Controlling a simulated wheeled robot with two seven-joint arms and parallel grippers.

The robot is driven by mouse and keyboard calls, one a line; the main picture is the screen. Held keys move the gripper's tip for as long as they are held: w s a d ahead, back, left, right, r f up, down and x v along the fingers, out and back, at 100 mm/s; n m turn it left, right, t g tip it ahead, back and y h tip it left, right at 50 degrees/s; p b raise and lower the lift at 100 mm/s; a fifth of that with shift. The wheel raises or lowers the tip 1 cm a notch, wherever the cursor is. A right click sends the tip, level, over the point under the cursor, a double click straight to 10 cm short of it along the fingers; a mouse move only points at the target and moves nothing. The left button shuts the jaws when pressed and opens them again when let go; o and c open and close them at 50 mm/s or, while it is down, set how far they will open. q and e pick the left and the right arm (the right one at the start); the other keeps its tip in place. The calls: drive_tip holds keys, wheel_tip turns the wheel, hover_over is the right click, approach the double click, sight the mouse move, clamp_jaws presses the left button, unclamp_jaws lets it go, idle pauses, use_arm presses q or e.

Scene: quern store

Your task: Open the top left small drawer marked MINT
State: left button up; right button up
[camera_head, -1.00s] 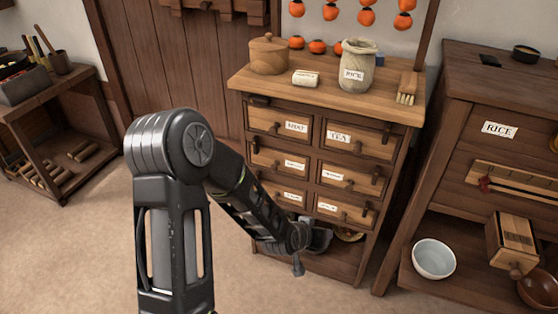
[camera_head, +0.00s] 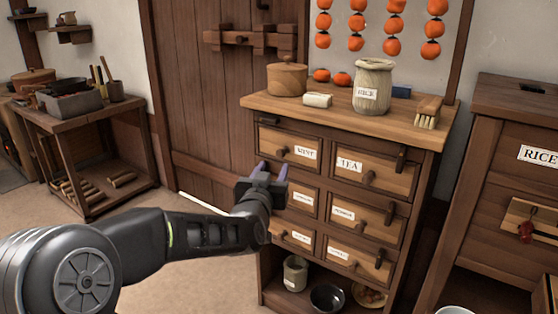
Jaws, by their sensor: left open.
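The top left small drawer (camera_head: 290,140) of the wooden cabinet is shut flush. Its white label (camera_head: 306,153) appears to read MINT, slightly blurred. A round wooden knob (camera_head: 281,151) stands out left of the label. My left gripper (camera_head: 272,171) is open and empty, its two purplish fingers pointing up toward the cabinet. In the picture it is just below and left of the MINT knob, over the second left drawer, partly hiding it. I see no contact with the knob. My right gripper is not in view.
The TEA drawer (camera_head: 373,170) is beside it, shut. A lidded wooden pot (camera_head: 287,79), a RICE jar (camera_head: 373,88) and a brush (camera_head: 428,112) stand on the cabinet top (camera_head: 335,115). A small jar (camera_head: 295,273) and dark bowl (camera_head: 327,298) sit on its bottom shelf.

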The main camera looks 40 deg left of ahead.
sight(280, 155)
use_arm(q)
drive_tip(key=b+x, duration=0.1)
drive_tip(key=x, duration=0.5)
drive_tip(key=shift+w+f, duration=0.15)
drive_tip(key=shift+w, duration=0.15)
drive_tip(key=shift+w+a, duration=0.25)
drive_tip(key=shift+w, duration=0.2)
clamp_jaws()
idle(0.8)
